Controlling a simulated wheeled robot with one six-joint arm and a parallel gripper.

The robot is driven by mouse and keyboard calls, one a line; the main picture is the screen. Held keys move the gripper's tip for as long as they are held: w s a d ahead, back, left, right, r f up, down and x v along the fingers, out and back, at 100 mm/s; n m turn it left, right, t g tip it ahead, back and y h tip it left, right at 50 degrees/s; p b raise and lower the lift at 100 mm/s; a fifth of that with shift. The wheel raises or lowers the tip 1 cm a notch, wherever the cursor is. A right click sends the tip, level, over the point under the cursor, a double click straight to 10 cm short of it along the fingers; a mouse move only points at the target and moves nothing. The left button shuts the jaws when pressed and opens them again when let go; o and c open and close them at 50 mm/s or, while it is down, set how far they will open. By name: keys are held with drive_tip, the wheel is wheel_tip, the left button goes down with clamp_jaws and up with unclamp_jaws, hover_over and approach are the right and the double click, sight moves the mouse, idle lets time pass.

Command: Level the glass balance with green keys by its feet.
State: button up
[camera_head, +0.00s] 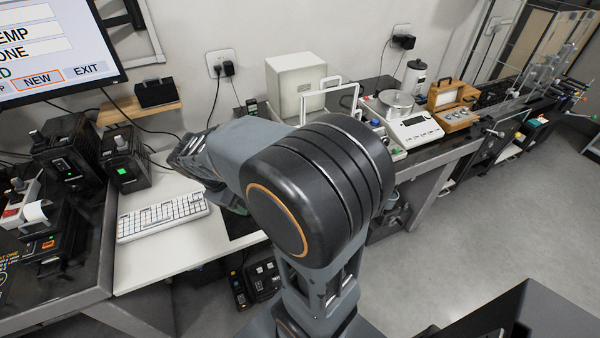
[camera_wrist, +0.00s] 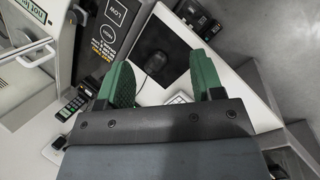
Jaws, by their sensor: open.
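In the wrist view, a glass-walled case with a pale frame (camera_wrist: 58,62) stands at the left edge, cut off by the picture.
A mouse (camera_wrist: 155,63) lies on a black mat; a handheld keypad device (camera_wrist: 70,108) is beside the case. In the head view are a keyboard (camera_head: 162,217), a white box (camera_head: 297,75), a pan balance (camera_head: 412,128) and a wooden weight box (camera_head: 455,118). Open floor lies right.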

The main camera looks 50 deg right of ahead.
drive_tip(key=w+d+f+n+g+h+b, duration=0.2)
drive_tip(key=w+d+f+n+g+h, duration=0.3)
drive_tip(key=w+d+f+n+h, duration=0.6)
drive_tip(key=shift+m+h, duration=0.5)
drive_tip(key=shift+m, duration=0.3)
drive_tip(key=f+x, duration=0.1)
drive_tip(key=x, duration=0.4)
drive_tip(key=f+p+x, duration=0.1)
drive_tip(key=x, duration=0.4)
drive_tip(key=w+f+p+x, duration=0.1)
drive_tip(key=x, duration=0.5)
drive_tip(key=shift+d+f, duration=0.15)
drive_tip(key=shift+f, duration=0.25)
drive_tip(key=shift+c, duration=0.2)
drive_tip(key=c, duration=0.9)
drive_tip(key=shift+t, duration=0.3)
